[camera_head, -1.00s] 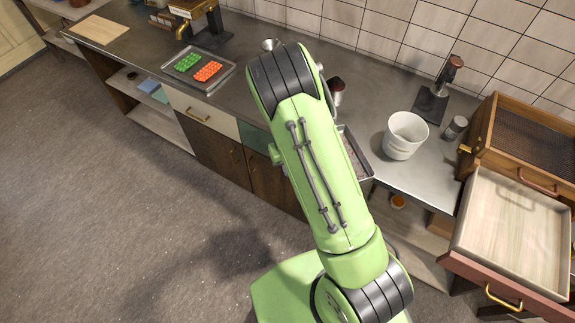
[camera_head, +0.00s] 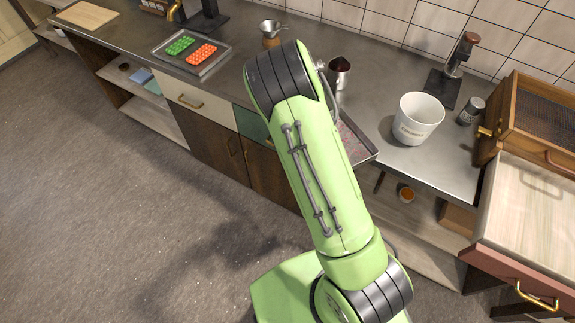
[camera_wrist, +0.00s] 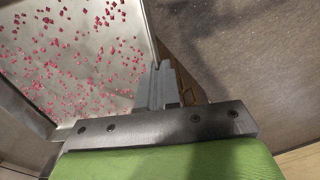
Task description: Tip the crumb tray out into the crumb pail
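The crumb tray (camera_head: 367,158) is a shallow metal tray with red crumbs scattered on its floor. In the head view it is largely hidden behind my arm, at the counter's front edge. In the wrist view the tray (camera_wrist: 75,50) fills the upper left, crumbs still in it. My gripper (camera_wrist: 162,85) has its fingers close together at the tray's rim and appears shut on it; the head view hides the gripper. The crumb pail (camera_head: 418,120) is a white, lettered bucket standing upright on the counter, right of the tray and apart from it.
A dark metal cup (camera_head: 339,73) stands behind the tray. A grinder (camera_head: 455,70) and a grey canister (camera_head: 471,111) stand near the pail. The counter in front of the pail is clear.

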